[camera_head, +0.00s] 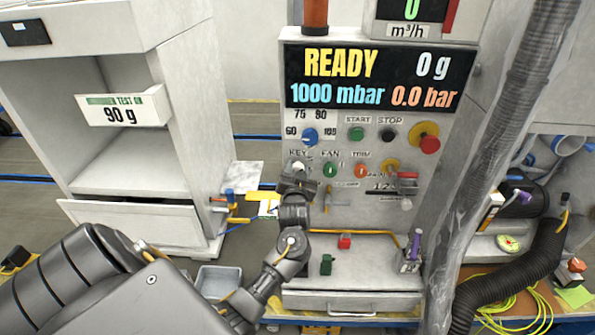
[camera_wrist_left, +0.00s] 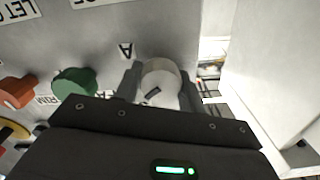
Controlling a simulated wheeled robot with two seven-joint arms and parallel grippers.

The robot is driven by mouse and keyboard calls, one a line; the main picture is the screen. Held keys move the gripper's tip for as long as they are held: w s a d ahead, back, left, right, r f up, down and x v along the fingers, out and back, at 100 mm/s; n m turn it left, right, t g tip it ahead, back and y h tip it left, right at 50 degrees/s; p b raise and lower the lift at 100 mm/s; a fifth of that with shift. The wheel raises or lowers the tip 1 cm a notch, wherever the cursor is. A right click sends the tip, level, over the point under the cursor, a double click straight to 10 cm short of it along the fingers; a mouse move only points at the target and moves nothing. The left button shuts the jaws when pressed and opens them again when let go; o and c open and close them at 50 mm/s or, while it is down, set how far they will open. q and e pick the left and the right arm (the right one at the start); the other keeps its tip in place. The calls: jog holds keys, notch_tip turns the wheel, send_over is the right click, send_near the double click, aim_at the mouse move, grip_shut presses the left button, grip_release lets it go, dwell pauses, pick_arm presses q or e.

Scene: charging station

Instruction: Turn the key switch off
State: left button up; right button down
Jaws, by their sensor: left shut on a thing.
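The key switch (camera_head: 298,166) sits on the grey control panel under a label that reads KEY. In the left wrist view it is a pale round knob (camera_wrist_left: 160,75) with a small dark slot mark on its face. My left gripper (camera_head: 297,181) is at the key switch, with its fingers on either side of the knob in the left wrist view (camera_wrist_left: 159,90), shut on it. The gripper hides part of the switch in the head view. My right gripper is in neither view.
The green FAN knob (camera_head: 330,169) and orange TRIM knob (camera_head: 361,170) are close to the right of the switch. The blue dial (camera_head: 309,135) is just above. A red mushroom button (camera_head: 430,144) and a hanging grey hose (camera_head: 505,110) are farther right.

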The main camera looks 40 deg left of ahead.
pick_arm(q)
jog(key=n+b, duration=0.1)
jog(key=n, duration=0.4)
jog(key=shift+b, duration=0.35)
jog(key=n+b, duration=0.1)
jog(key=n, duration=0.4)
jog(key=shift+a+b, duration=0.1)
jog(key=shift+b, duration=0.3)
jog(key=shift+n, duration=0.3)
jog(key=o, duration=1)
jog(key=shift+c, duration=0.2)
